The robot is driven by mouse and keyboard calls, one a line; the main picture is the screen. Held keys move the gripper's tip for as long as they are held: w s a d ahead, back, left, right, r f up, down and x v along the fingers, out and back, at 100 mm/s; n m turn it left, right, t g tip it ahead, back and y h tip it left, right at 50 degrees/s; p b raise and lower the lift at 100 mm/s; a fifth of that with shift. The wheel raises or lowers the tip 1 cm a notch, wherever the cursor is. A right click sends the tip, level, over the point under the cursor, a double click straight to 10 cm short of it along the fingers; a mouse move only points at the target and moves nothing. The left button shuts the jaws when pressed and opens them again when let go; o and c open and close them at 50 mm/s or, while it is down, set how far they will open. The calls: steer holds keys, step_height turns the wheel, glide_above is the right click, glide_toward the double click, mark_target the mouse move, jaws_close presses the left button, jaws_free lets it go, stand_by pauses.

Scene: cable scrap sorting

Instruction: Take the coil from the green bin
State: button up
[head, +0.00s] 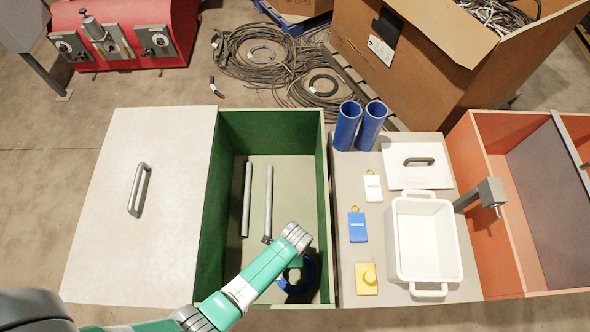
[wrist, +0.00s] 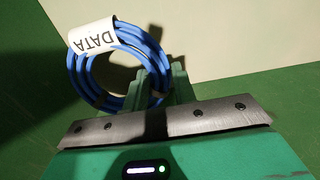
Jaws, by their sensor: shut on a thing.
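The blue coil (wrist: 76,72) has a white tag reading DATA (wrist: 92,36). In the head view the coil (head: 310,277) is near the front right corner inside the green bin (head: 323,190). My gripper (wrist: 160,80) is shut on the near side of the coil's ring. In the head view my gripper (head: 296,265) reaches into the bin, and my arm hides part of the coil. I cannot tell whether the coil touches the bin floor.
Two grey bars (head: 247,200) lie in the bin's left part. A grey lid with a handle (head: 138,190) is left of the bin. To the right, a table holds blue cups (head: 347,126), coloured tags (head: 357,227) and a white tray (head: 396,240). An orange bin (head: 500,210) stands beyond.

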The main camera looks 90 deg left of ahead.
step_height(320, 180, up, 2)
steer(key=shift+r+p, duration=0.1)
steer(key=shift+p, duration=0.25)
steer(key=s+a+b, duration=0.2)
steer(key=a, duration=0.7)
steer(key=s+a+b, duration=0.2)
steer(key=s+a, duration=0.1)
steer(key=a, duration=0.7)
steer(key=shift+f, duration=0.4)
